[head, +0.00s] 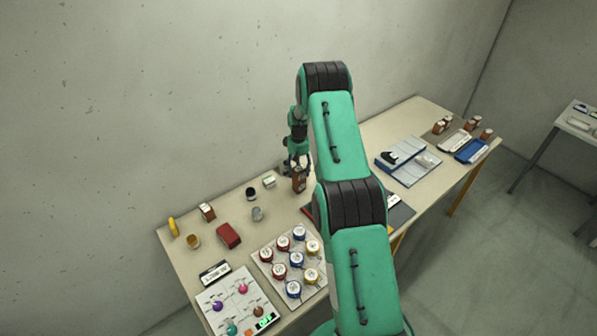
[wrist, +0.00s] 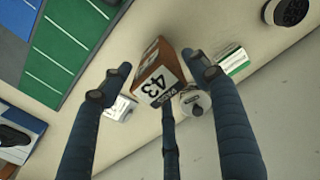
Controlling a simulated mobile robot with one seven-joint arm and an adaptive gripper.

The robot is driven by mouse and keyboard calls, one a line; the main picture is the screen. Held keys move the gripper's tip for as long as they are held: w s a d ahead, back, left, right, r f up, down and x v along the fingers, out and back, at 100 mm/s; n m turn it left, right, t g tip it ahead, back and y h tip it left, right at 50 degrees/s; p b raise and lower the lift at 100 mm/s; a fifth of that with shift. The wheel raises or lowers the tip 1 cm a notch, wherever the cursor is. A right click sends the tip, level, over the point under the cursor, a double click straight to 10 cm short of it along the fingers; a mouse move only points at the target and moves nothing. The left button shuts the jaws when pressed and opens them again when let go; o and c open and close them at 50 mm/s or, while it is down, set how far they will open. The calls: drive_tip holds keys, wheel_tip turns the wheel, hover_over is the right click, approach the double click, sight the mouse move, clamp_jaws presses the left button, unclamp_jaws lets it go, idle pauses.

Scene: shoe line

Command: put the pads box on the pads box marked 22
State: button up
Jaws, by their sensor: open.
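A brown pads box (wrist: 158,72) with a white label reading 43 stands between the spread fingers of my gripper (wrist: 155,85) in the wrist view. In the head view the same brown box (head: 299,182) is on the long table, just below my gripper (head: 297,165). My gripper is open around the box; I cannot tell whether a finger touches it. Other small brown boxes stand at the table's left (head: 207,212) and at its far right end (head: 441,126). Their marks are too small to read, so I cannot tell which is marked 22.
A white carton with a green label (wrist: 232,64) and a white round container (wrist: 195,101) are close to the fingers. A dark red box (head: 229,235), a tray of round tins (head: 262,262) and shoe trays (head: 472,150) are also on the table. A wall runs behind.

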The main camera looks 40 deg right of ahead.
sight(299, 168)
wheel_tip(299, 168, up, 11)
drive_tip(key=b, duration=0.1)
drive_tip(key=shift+r, duration=0.2)
idle(0.6)
drive_tip(key=shift+r, duration=0.1)
